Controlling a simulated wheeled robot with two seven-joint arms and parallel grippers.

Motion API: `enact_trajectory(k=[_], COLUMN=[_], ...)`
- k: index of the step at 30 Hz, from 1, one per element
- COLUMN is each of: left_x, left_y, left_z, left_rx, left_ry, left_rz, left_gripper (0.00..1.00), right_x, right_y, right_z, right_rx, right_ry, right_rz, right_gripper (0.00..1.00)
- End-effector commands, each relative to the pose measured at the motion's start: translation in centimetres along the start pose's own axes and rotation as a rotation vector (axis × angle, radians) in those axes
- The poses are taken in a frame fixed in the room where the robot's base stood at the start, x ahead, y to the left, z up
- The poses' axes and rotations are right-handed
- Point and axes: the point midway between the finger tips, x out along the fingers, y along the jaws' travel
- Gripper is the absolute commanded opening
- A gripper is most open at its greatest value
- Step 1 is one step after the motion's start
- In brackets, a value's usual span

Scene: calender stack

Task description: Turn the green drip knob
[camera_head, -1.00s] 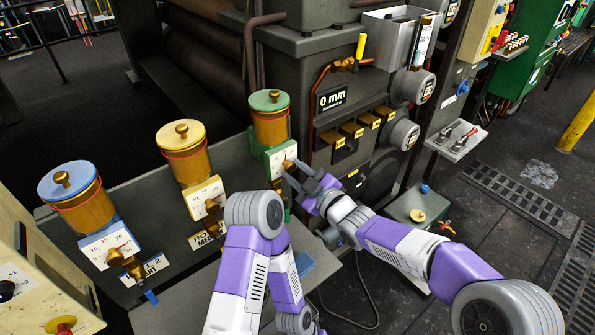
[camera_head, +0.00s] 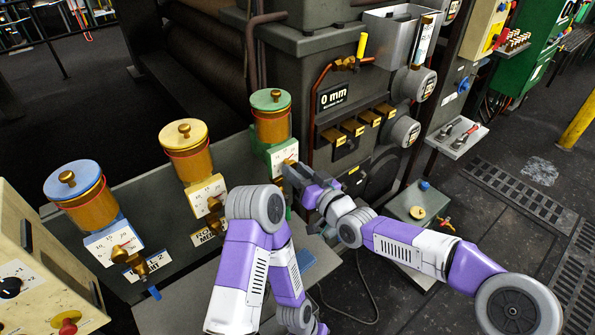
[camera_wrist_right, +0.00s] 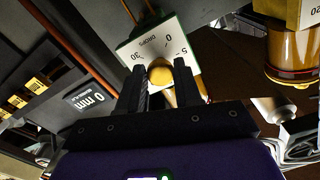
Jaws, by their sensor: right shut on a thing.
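The green-topped oiler (camera_head: 270,120) stands at the right end of the row of oilers in the head view. Its white dial plate (camera_head: 284,153) is on a green block below the amber cup, and the plate also shows in the right wrist view (camera_wrist_right: 158,42), tilted. My right gripper (camera_head: 290,172) is at the front of this plate. In the right wrist view its dark fingers lie on both sides of the round brass knob (camera_wrist_right: 160,74), shut on it. The fingers mostly hide the knob in the head view. My left arm shows, but its gripper does not.
A yellow-topped oiler (camera_head: 186,150) and a blue-topped oiler (camera_head: 82,194) stand to the left.

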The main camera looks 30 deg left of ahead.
Motion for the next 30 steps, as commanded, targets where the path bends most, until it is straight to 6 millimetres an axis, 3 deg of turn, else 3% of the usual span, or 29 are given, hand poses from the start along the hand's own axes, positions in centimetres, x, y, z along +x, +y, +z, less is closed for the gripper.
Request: enact_trajectory(k=[15, 30], left_x=[0.44, 0.56], left_y=[-0.17, -0.21], left_z=[-0.02, -0.03], left_rx=[0.000, 0.000], left_ry=[0.000, 0.000], left_rz=[0.000, 0.000], left_gripper=[0.43, 0.43], right_x=[0.01, 0.02], right_y=[-0.10, -0.14], right_z=[-0.16, -0.22], right_rx=[0.376, 0.465], right_ry=[0.005, 0.005], right_rz=[-0.001, -0.001], right_gripper=[0.03, 0.03])
